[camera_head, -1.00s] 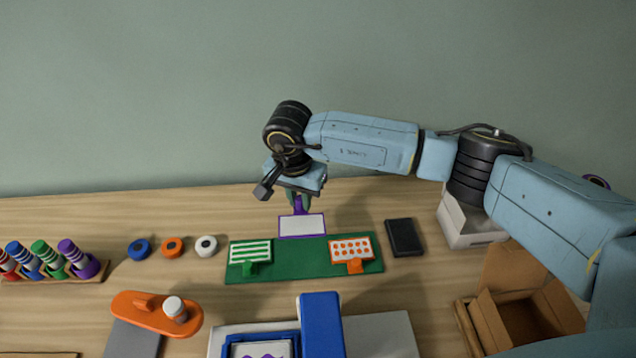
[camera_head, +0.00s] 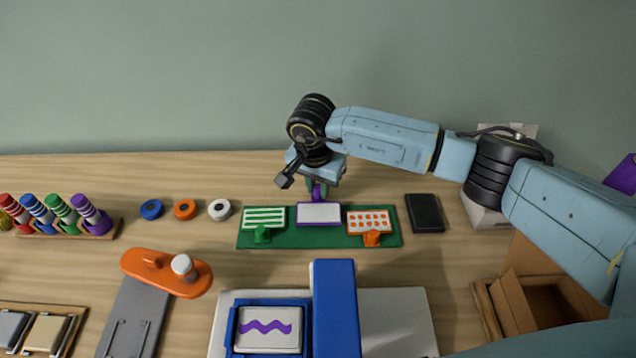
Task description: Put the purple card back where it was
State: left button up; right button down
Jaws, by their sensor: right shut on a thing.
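The purple card (camera_head: 319,213) has a blank white face with a purple rim. It is at the back middle of the green mat (camera_head: 320,241), between a green-striped card (camera_head: 264,218) and an orange-dotted card (camera_head: 368,221). My right gripper (camera_head: 318,188) is shut on the purple grip at the card's top. I cannot tell whether the card touches the mat. A card with a purple wavy line (camera_head: 265,330) lies in a blue frame (camera_head: 231,332) at the front. My left gripper is not in view.
A black flat block (camera_head: 424,212) lies right of the mat. An open cardboard box (camera_head: 545,300) stands front right. Blue, orange and white round pieces (camera_head: 220,210) lie left of the mat. An orange tool (camera_head: 165,272) lies nearer, and a rack of striped pens (camera_head: 70,228) stands far left.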

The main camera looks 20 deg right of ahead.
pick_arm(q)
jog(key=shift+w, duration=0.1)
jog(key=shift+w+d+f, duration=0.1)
pick_arm(e)
jog(key=shift+f, duration=0.1)
pick_arm(q)
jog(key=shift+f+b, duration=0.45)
jog(key=shift+b, duration=0.1)
pick_arm(e)
jog(key=shift+f, duration=0.5)
jog(key=c, duration=1.2)
grip_release()
jog(key=shift+c, duration=0.2)
